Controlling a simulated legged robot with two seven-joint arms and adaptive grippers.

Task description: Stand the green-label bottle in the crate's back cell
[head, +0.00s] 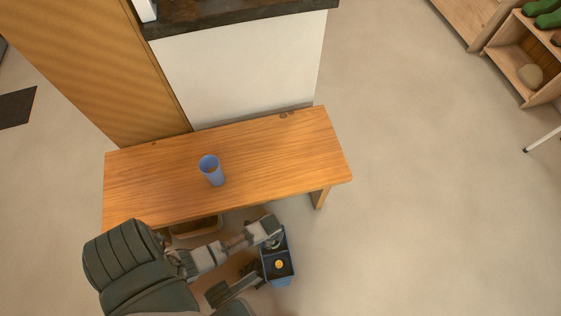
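A small blue crate (281,282) with dark cells is low at the bottom centre, in front of the table. A round orange-yellow top (279,265) shows in its near part. My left gripper (274,239) is over the crate's far end and hides much of it. Whether it is open or shut on something is too small to tell. My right gripper (254,277) is at the crate's left side; its fingers are dark and unclear. I cannot make out a green label on any bottle.
A wooden table (270,155) stands beyond the crate with a blue cup (211,171) on it. A brown container (197,228) is partly hidden under its front edge. Wooden shelving (522,75) is at the upper right. The floor to the right is clear.

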